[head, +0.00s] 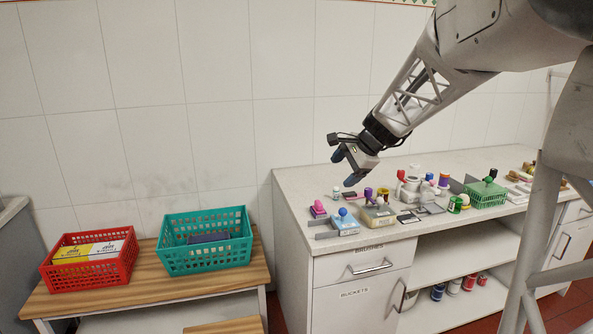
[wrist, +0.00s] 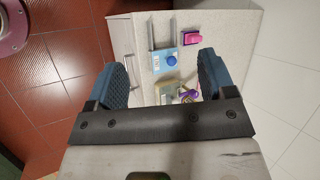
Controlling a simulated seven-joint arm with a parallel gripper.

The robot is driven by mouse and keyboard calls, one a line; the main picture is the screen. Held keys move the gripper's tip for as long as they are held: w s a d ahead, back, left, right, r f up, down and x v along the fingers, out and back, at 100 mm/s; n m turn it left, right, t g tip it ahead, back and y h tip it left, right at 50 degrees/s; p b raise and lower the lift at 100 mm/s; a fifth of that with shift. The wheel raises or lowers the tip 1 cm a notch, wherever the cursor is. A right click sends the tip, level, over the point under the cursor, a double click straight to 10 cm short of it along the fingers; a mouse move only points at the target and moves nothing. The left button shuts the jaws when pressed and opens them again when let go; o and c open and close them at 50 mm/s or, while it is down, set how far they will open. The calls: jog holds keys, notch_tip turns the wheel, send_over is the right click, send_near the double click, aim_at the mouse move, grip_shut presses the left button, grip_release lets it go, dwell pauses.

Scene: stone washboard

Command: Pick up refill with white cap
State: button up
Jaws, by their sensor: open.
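My gripper (head: 345,168) is open and empty in the head view, above the left end of the white counter (head: 300,182). In the wrist view my gripper (wrist: 161,62) points down with its two blue fingers wide apart. Between and beyond them I see a light blue box with a blue knob (wrist: 172,60), a pink item (wrist: 193,38) and part of a purple item (wrist: 190,95). I cannot tell which small item is the refill with the white cap; a small pale-topped item (head: 336,191) stands on the counter below my gripper, too small to identify.
Many small items crowd the counter, including a green basket (head: 486,193) further right. A red basket (head: 90,260) with boxes and a teal basket (head: 205,240) stand on a wooden table (head: 150,290) at left. The air around my gripper is clear.

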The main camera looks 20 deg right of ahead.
jog(key=w+d+f+m+t, duration=0.2)
jog(key=w+d+m, duration=0.2)
jog(key=w+d, duration=0.55)
jog(key=m+t+h, duration=0.2)
jog(key=m+t, duration=0.4)
jog(key=m, duration=0.8)
send_near(415, 168)
jog(key=w, duration=0.1)
jog(key=w+d+f, duration=0.1)
jog(key=w, duration=0.1)
jog(key=shift+w+d+f, duration=0.2)
jog(key=shift+w, duration=0.1)
jog(key=shift+w+g, duration=0.1)
jog(key=shift+g, duration=0.2)
jog(key=shift+x, duration=1.2)
jog(key=shift+a+x, duration=0.2)
jog(key=shift+x, duration=2.4)
